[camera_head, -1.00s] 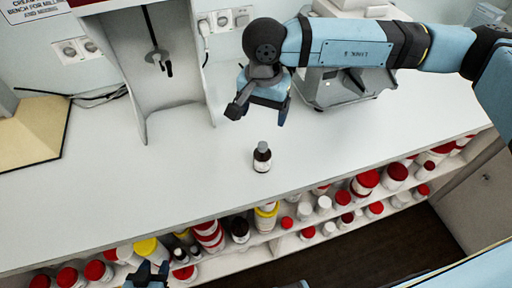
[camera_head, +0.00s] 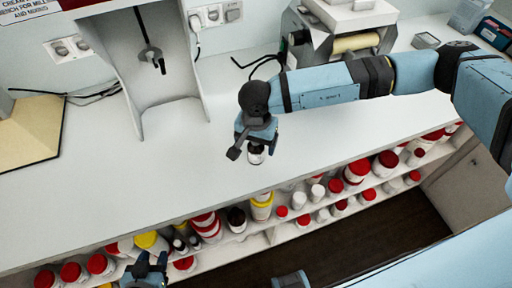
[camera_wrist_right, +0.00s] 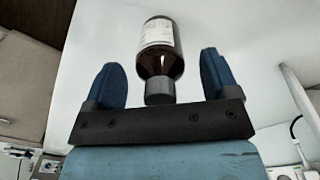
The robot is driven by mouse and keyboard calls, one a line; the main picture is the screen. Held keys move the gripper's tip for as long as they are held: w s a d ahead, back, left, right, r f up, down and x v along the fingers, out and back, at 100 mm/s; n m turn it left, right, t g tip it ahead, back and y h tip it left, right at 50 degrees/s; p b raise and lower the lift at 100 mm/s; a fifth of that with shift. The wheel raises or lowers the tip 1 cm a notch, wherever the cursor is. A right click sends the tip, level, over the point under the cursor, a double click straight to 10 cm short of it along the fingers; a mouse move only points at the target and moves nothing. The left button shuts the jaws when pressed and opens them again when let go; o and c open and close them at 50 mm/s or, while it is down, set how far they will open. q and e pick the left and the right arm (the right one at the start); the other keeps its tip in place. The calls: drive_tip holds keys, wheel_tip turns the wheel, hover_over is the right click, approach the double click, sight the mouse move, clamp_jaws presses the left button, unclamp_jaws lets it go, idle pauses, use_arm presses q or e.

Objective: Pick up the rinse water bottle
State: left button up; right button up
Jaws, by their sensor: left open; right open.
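The small dark brown bottle (camera_head: 256,155) with a white label stands on the white bench near its front edge, partly hidden under my right gripper (camera_head: 257,138). In the right wrist view the bottle (camera_wrist_right: 158,40) shows between the two blue fingers of my right gripper (camera_wrist_right: 159,68), its dark cap towards the palm. The fingers are apart, with a gap on each side of the bottle. The label text is too small to read. My left gripper (camera_head: 146,270) is open at the bottom left, in front of the shelf and away from the bottle.
A grey-white mill machine (camera_head: 340,35) stands at the back right of the bench (camera_head: 90,190). A tall white stand (camera_head: 150,70) is at the back left, beside a tan board (camera_head: 30,135). Shelves below hold several red-capped jars (camera_head: 357,170). The bench around the bottle is clear.

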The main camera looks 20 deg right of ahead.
drive_tip(key=c, duration=1)
drive_tip(key=shift+c, duration=0.2)
